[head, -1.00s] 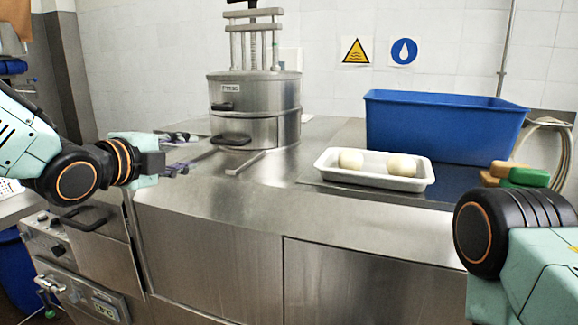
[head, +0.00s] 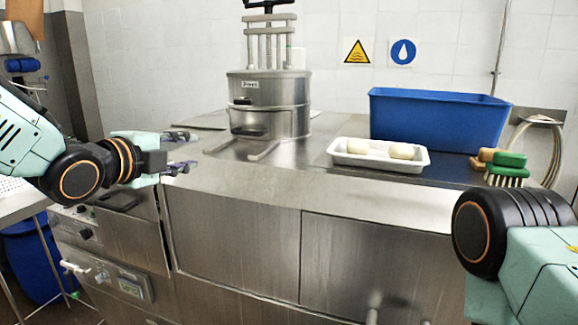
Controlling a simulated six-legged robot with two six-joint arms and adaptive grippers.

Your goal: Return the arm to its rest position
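My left arm comes in from the left, and its gripper (head: 183,152) is at the counter's left end in the picture. Its two dark fingers are spread with nothing between them. My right arm (head: 510,232) shows at the lower right as a black joint and a pale green link; its gripper is not in view.
A metal press (head: 270,92) stands on the steel counter (head: 300,185). A green brush (head: 508,168) lies at the right, near a coiled hose (head: 545,150). The counter's front strip is clear.

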